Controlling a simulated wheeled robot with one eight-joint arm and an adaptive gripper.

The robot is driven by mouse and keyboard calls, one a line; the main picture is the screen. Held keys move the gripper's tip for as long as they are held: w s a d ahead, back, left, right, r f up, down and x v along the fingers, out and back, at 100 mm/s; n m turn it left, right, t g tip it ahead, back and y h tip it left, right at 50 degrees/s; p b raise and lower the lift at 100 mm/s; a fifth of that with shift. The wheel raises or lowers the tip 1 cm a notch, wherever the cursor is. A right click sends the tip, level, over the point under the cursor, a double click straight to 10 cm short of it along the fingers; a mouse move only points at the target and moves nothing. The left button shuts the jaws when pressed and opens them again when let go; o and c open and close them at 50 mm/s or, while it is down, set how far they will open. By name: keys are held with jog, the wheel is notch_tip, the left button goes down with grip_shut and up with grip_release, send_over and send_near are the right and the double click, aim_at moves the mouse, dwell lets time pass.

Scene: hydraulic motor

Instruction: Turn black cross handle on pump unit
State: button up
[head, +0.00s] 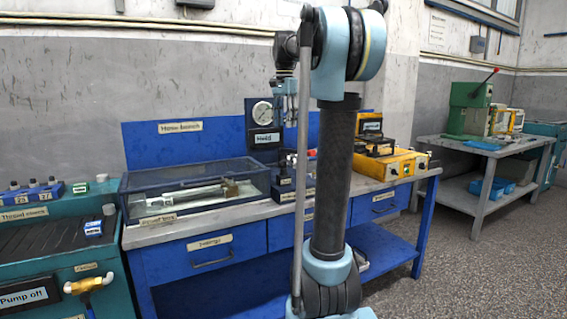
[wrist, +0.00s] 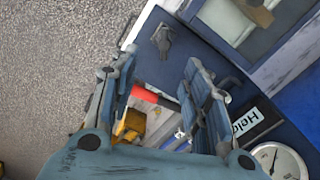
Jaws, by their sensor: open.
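The pump unit (head: 262,125) stands on the blue bench, a dark blue panel with a round gauge and a plate that reads "Held". In the wrist view its gauge (wrist: 280,162) is at the lower right. A dark cross-shaped handle (wrist: 163,38) shows on the unit's blue base in the wrist view, above and beyond my fingertips. I cannot make it out clearly in the head view. My gripper (wrist: 150,75) is open, with no contact on the handle visible. In the head view my gripper (head: 290,87) hangs above the unit, near the gauge panel's top.
A glass-topped proof box (head: 195,192) stands left of the pump unit. A yellow device (head: 385,165) is on the bench to the right. A red part (wrist: 143,94) shows between my fingers, lower down.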

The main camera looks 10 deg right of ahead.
jog(key=w+r, duration=0.1)
jog(key=w, duration=0.1)
send_near(284, 164)
jog(key=shift+m, duration=0.3)
jog(key=f, duration=0.3)
jog(key=w+f, duration=0.1)
jog(key=f, duration=0.1)
jog(key=w+f, duration=0.1)
jog(key=f, duration=0.2)
jog(key=shift+f, duration=0.3)
